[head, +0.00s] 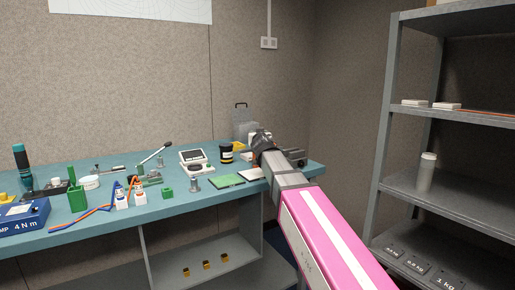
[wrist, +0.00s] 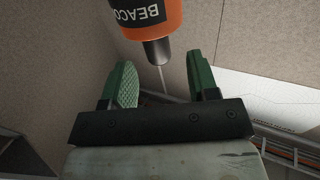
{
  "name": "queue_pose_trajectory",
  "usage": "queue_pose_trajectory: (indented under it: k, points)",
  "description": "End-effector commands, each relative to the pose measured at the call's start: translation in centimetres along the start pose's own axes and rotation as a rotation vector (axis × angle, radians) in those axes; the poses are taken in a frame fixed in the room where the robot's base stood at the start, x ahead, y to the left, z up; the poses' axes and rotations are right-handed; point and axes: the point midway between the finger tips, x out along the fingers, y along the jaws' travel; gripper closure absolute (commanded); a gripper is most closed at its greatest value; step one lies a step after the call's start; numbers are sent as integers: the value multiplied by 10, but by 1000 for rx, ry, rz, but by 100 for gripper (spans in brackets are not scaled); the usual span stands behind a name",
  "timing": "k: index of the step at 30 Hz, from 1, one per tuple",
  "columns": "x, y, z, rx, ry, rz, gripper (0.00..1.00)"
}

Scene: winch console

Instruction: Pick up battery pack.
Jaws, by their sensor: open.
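I cannot pick out a battery pack with certainty in either view. My gripper (head: 262,142) is over the right end of the teal bench in the head view, partly hiding what stands behind it. In the wrist view its two green fingers (wrist: 165,82) are spread wide apart with nothing held between them. An orange cylinder (wrist: 146,14) with letters reading "BEACO", a dark end and a thin rod shows beyond the fingers at the top; whether it touches anything is unclear.
Small black-and-yellow items (head: 206,265) lie on the shelf below. A grey rack (head: 390,120) stands at right.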

Motion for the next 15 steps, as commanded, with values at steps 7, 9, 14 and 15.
queue_pose_trajectory:
  k: [7, 9, 14, 15]
  points:
    - [25, -1, 0, 0, -1, 1, 46]
    - [36, -1, 1, 0, -1, 1, 46]
    - [52, 0, 1, 0, -1, 0, 46]
    - [53, 0, 1, 0, -1, 0, 46]
